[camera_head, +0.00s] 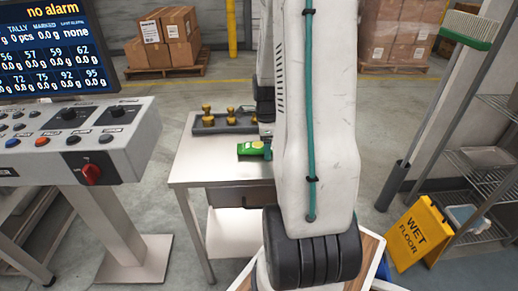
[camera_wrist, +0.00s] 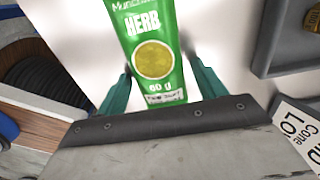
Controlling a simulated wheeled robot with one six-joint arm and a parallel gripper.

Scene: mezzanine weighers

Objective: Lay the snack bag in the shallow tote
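The green snack bag (camera_head: 255,149) lies at the right of the pale table, partly hidden by my arm. In the wrist view the bag (camera_wrist: 152,60), printed HERB and 60 g, lies between the two teal fingers of my gripper (camera_wrist: 160,65). The fingers are close beside its edges, with a narrow gap visible at the right. My arm hides the gripper in the head view. No container is clearly the shallow tote; a pale bin (camera_head: 466,217) sits low on the wire rack at right.
A grey tray (camera_head: 206,130) with brass weights stands at the table's back; its corner shows in the wrist view (camera_wrist: 264,60). A control console (camera_head: 130,140) stands left. A yellow wet floor sign (camera_head: 418,235) and a broom stand right. Bare table (camera_head: 195,168) lies left of the bag.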

